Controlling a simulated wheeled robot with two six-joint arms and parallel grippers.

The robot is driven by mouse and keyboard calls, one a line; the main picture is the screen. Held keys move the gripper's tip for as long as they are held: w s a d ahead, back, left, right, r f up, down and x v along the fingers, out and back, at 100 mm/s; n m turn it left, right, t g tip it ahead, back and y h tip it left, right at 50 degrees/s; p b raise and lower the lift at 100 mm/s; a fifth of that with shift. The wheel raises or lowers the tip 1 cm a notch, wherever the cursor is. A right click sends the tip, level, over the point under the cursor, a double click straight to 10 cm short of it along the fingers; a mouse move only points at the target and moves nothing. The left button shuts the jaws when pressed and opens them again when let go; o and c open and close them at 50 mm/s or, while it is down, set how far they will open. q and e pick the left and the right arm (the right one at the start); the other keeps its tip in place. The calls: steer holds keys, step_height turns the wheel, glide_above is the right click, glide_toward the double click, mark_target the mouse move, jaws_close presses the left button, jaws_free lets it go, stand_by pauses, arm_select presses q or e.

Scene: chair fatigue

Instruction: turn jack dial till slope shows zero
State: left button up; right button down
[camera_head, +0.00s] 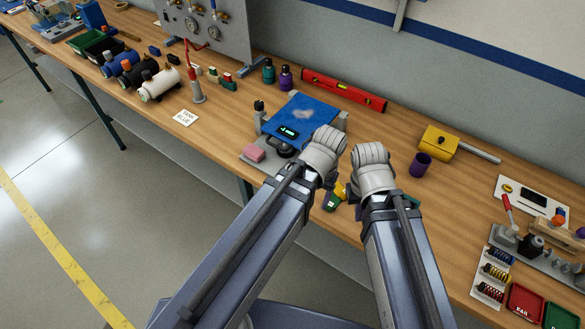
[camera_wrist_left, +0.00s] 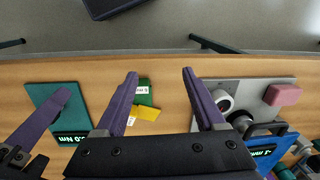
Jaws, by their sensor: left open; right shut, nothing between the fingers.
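The blue plate (camera_head: 300,112) with a small lit display (camera_head: 288,131) lies tilted-looking on a grey jack base (camera_head: 262,163); the display's digits are too small to read. A dark round dial (camera_head: 283,149) sits at its near side, partly hidden by my left wrist. In the left wrist view the base (camera_wrist_left: 262,92), a pale-and-dark knob (camera_wrist_left: 222,101) and the blue plate's corner (camera_wrist_left: 270,146) show at right. My left gripper (camera_wrist_left: 160,76) is open and empty, left of the knob. My right gripper (camera_head: 370,156) is shut and empty, right of the left one.
A pink block (camera_head: 254,152) rests on the base. Yellow and green blocks (camera_head: 331,202) lie near the front edge. A teal plate with a display (camera_wrist_left: 50,100) is left in the wrist view. A purple cup (camera_head: 420,165) and a red level (camera_head: 343,90) stand nearby.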

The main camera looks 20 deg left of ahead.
arm_select(q)
steer(key=w+a+r+n+p, duration=0.1)
steer(key=w+a+n, duration=0.2)
steer(key=w+n, duration=0.1)
steer(key=w+a+n, duration=0.3)
steer(key=w+n, duration=0.1)
steer(key=w+a+r+n+h+p, duration=0.1)
steer(key=w+a+n, duration=0.2)
steer(key=w, duration=0.1)
steer(key=shift+w+a+r+n+p, duration=0.2)
steer(key=shift+w+r+n+p, duration=0.05)
steer(key=shift+r+n+p, duration=0.15)
arm_select(e)
step_height(320, 180, up, 3)
steer(key=shift+f, duration=0.15)
arm_select(q)
steer(key=shift+f, duration=0.15)
arm_select(e)
steer(key=shift+f, duration=0.1)
arm_select(q)
step_height(320, 180, down, 8)
steer(key=b, duration=0.8)
arm_select(e)
step_height(320, 180, down, 8)
steer(key=shift+r, duration=0.15)
arm_select(q)
steer(key=shift+r, duration=0.2)
steer(key=c, duration=1.1)
steer(key=shift+m, duration=0.3)
